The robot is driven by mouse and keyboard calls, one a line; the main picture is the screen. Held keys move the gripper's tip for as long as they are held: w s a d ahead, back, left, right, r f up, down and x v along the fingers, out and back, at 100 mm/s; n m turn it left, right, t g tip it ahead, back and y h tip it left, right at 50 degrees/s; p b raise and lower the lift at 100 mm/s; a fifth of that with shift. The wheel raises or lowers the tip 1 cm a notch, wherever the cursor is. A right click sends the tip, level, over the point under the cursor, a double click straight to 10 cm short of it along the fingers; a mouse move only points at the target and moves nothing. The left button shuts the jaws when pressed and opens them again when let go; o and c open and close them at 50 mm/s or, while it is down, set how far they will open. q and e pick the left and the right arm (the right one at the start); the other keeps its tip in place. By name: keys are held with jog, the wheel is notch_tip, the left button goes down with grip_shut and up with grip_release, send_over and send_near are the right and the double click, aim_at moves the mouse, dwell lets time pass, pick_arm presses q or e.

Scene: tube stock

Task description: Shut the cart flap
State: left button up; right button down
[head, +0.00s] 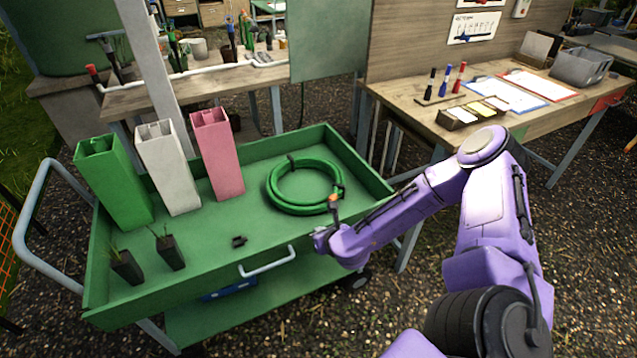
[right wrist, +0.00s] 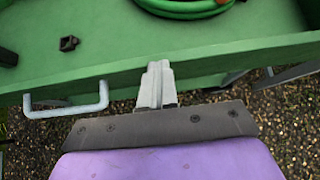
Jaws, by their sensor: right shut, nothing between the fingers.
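The green cart (head: 250,220) stands in front of me. Its front flap (head: 200,292), with a white bar handle (head: 267,263), stands up along the near edge and looks in line with the side walls; I cannot tell whether it is latched. The flap (right wrist: 215,62) and handle (right wrist: 66,108) also show in the right wrist view. My right gripper (head: 318,238) is shut and empty at the outer face of the flap, right of the handle. Its fingers (right wrist: 158,72) overlap the flap in the wrist view; contact is not clear. My left gripper is out of view.
On the cart are a coiled green hose (head: 303,186), green (head: 115,180), white (head: 168,165) and pink (head: 218,155) upright holders, two small plant pots (head: 170,252) and a small black part (head: 239,241). A wooden table (head: 440,115) stands behind, right.

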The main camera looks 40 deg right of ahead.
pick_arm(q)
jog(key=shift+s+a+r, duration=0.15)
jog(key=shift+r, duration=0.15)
pick_arm(e)
jog(key=shift+w+d, duration=0.15)
jog(key=shift+w, duration=0.25)
pick_arm(q)
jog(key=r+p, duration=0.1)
jog(key=p, duration=0.1)
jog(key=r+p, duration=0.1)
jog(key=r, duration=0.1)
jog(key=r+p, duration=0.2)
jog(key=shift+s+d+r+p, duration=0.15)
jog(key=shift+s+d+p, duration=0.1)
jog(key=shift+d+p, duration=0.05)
pick_arm(e)
jog(key=s+f+v, duration=0.1)
jog(key=v, duration=1.2)
jog(key=shift+a, duration=0.2)
jog(key=shift+f, duration=0.15)
